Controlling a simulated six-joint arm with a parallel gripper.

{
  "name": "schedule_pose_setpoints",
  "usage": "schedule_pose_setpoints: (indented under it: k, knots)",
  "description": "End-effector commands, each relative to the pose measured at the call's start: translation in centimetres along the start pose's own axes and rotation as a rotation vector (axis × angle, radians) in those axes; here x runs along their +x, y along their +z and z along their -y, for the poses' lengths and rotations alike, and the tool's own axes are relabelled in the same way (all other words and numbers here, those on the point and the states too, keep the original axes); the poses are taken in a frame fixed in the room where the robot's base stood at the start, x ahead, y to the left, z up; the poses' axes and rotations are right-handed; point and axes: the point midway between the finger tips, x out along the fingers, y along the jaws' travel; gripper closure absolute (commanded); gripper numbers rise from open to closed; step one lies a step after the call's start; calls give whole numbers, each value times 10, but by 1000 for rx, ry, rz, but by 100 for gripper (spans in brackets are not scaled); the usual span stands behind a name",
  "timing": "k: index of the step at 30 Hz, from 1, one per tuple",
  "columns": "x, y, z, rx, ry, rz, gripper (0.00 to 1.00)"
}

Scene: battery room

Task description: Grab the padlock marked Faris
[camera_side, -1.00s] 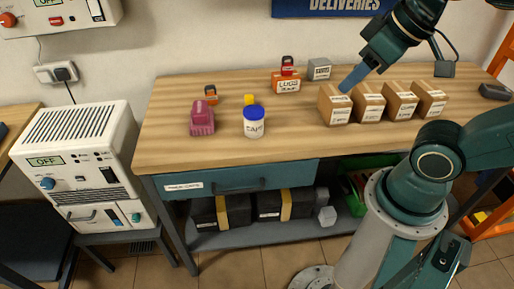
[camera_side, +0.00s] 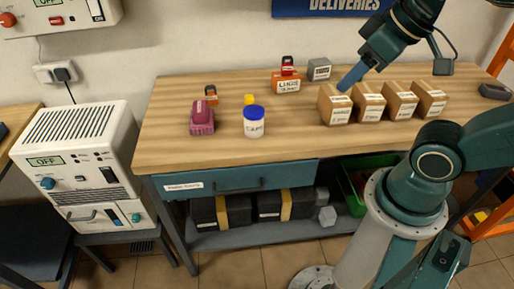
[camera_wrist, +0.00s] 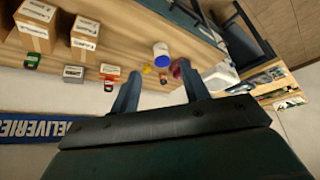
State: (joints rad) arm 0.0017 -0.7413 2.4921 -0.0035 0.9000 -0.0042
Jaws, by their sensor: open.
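No marking reading Faris is legible in either view. A red padlock-like item (camera_side: 287,65) stands on or just behind the orange LUGS box (camera_side: 286,84). A small orange-and-black padlock-like item (camera_side: 211,92) stands at the back left of the bench, behind a magenta item (camera_side: 202,118). In the wrist view a small dark item with red and green (camera_wrist: 33,61) lies near the cardboard boxes; I cannot tell what it is. My gripper (camera_side: 346,87) is above the bench by the leftmost cardboard box. Its fingers (camera_wrist: 159,74) are apart with nothing between them.
Several labelled cardboard boxes (camera_side: 369,103) stand in a row right of centre. A blue-lidded white jar (camera_side: 254,123) and a small yellow item (camera_side: 249,99) stand left of centre. The bench front (camera_side: 300,146) is clear.

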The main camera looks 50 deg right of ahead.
Motion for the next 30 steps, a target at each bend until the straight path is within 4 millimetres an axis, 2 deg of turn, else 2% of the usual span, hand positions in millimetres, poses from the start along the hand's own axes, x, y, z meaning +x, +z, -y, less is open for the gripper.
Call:
schedule_pose_setpoints:
  k: [8, 17, 23, 30]
  knots:
    - [0, -34, 3, -57, -16, 20, 55]
    - [13, -101, 4, -176, -57, 51, 55]
    - [31, -145, 0, -257, -89, 70, 55]
    - [63, -194, -8, -352, -130, 87, 55]
